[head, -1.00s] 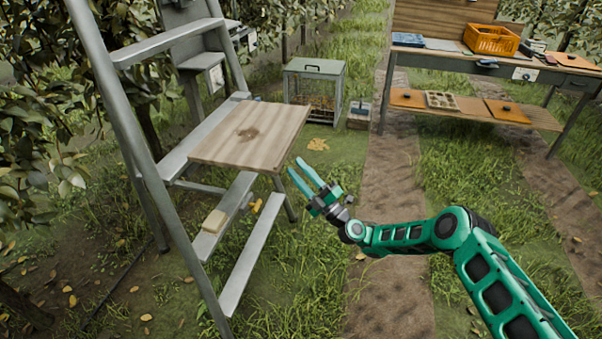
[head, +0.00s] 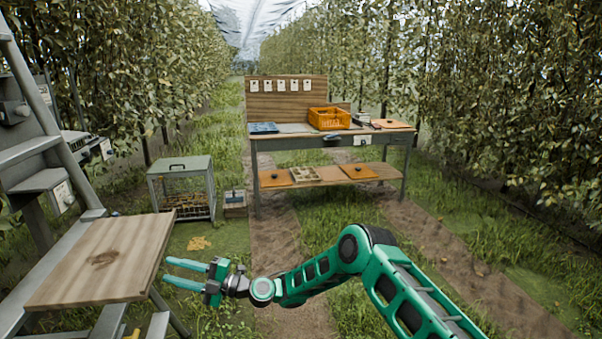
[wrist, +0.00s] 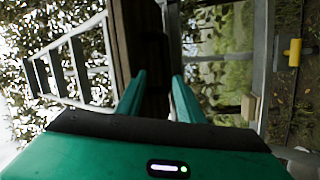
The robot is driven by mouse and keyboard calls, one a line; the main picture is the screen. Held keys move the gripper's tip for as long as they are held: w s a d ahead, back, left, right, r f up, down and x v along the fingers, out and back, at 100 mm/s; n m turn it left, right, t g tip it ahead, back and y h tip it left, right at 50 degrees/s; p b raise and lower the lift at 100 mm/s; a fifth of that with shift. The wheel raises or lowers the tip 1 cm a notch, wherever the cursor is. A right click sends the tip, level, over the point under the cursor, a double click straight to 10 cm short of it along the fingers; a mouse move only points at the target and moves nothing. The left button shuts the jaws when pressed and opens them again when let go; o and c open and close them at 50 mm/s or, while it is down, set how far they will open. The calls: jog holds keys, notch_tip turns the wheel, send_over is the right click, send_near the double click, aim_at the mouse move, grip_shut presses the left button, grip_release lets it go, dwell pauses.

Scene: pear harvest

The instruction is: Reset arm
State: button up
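My gripper (head: 185,274) is at the left of centre in the head view, at the end of my green arm. Its two green fingers point left toward the near edge of a wooden board (head: 125,245) on a grey ladder stand (head: 88,215). In the wrist view the fingers (wrist: 158,95) stand apart, with no object seen held between them. The dark edge of the board lies beyond them. I cannot tell whether the fingertips touch the board.
A workbench (head: 290,143) with an orange crate (head: 329,119) stands ahead. A wire-sided box (head: 182,190) and a small box (head: 235,208) stand left of it. Ladder rails lie at the left. The dirt strip and grass between arm and bench are clear.

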jog(key=w+d+r+m+h, duration=0.25)
jog(key=d+m+h, duration=0.2)
jog(key=d, duration=0.75)
jog(key=w+d+r+m+h, duration=0.1)
jog(key=w+d+m+h, duration=0.35)
jog(key=d, duration=0.75)
jog(key=s+d+r+m+t+h, duration=0.1)
jog(key=s+d+r+m+h, duration=0.15)
jog(key=d, duration=0.65)
jog(key=s+d+r+m+h, duration=0.1)
jog(key=s+d+m+h, duration=0.15)
jog(key=d, duration=0.65)
jog(key=s+d+r+m+t+h, duration=0.1)
jog(key=s+d+r+m+h, duration=0.2)
jog(key=d, duration=0.7)
jog(key=s+d+r+m+h, duration=0.3)
jog(key=s+d+m, duration=0.7)
jog(key=s+d, duration=0.65)
jog(key=s+d+m+g, duration=0.1)
jog(key=s+d+m, duration=0.3)
jog(key=s, duration=0.6)
jog(key=s+d+m+g, duration=0.2)
jog(key=s+d+m, duration=0.2)
jog(key=s+m, duration=0.3)
jog(key=s, duration=0.3)
jog(key=shift+s+d+h, duration=0.3)
